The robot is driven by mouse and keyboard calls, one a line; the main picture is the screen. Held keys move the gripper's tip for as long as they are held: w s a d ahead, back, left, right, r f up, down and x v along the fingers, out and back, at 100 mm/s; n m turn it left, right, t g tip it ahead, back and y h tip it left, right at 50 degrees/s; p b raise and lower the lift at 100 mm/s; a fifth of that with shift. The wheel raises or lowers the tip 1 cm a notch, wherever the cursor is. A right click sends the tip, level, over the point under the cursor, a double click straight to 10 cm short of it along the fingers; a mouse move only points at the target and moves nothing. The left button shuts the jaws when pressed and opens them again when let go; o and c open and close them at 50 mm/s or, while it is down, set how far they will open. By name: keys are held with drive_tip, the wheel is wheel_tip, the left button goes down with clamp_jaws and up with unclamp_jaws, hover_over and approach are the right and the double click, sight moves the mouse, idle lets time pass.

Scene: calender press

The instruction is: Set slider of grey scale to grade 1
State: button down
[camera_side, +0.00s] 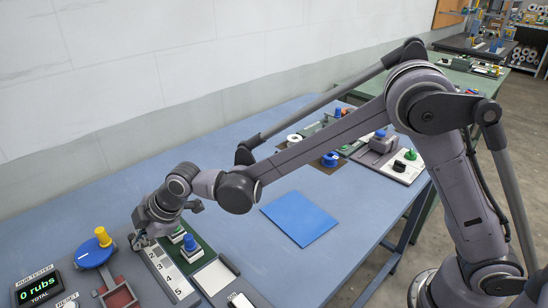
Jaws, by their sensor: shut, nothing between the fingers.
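The grey scale (171,276) is a pale strip with printed grade numbers, lying at the lower left of the table. Its higher grades show toward the near end; grade 1 at the far end is not readable. My gripper (139,243) is shut and empty, low at the far end of the strip. The fingertips are small and dark here, and I cannot tell whether they touch anything. I cannot make out the slider for certain; the gripper may hide it.
A green board (205,249) with a blue-knobbed block (189,243) stands right of the strip. Left are a blue device with a yellow knob (103,236) and a rub tester display (39,287) reading 0 rubs. A blue mat (299,218) lies flat at centre.

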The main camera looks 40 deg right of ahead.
drive_tip(key=shift+s, duration=0.4)
drive_tip(key=s, duration=0.3)
drive_tip(key=v, duration=1)
drive_tip(key=shift+s, duration=0.1)
